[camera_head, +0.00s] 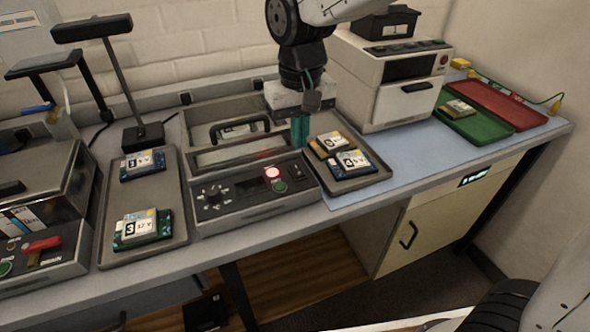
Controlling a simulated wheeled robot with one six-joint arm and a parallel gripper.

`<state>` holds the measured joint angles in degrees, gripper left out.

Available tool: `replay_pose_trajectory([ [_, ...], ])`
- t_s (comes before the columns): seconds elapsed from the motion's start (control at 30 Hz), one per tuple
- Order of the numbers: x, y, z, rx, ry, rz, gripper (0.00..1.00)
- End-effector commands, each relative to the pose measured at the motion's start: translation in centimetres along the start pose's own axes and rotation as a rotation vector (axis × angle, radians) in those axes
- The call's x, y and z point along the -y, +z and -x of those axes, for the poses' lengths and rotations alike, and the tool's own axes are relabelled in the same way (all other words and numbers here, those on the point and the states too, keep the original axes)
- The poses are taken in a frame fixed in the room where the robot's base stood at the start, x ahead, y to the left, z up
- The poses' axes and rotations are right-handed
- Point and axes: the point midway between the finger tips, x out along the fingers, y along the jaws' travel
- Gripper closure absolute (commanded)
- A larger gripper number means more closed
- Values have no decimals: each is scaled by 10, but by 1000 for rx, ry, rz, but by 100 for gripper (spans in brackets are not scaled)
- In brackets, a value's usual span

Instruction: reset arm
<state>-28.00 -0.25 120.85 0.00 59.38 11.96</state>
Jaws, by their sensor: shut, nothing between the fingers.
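My gripper (300,136) hangs from my arm at the top middle, pointing down. Its teal fingers are shut and empty. They are just behind the right part of the grey control panel (249,194) and left of the right-hand grey tray (372,180). I cannot tell how high the fingertips are above the bench. The grey machine behind the panel has a dark handle (239,127), left of my gripper.
The right-hand tray holds two labelled boards (353,162). The left grey tray (166,200) holds two boards, a teal one (142,228) in front. A white machine (390,80) stands close right of my arm. Green (480,126) and red (503,103) trays lie at far right.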

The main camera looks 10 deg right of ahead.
Motion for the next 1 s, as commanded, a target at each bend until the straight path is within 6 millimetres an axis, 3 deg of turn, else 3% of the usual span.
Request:
replay_pose_trajectory([
  [0.47, -1, 5, -2, 20, 4, 24, 100],
  [0.57, -8, 30, -9, 69, 13, 56, 100],
  [1.0, -107, 184, 24, 33, 2, -86, 100],
])
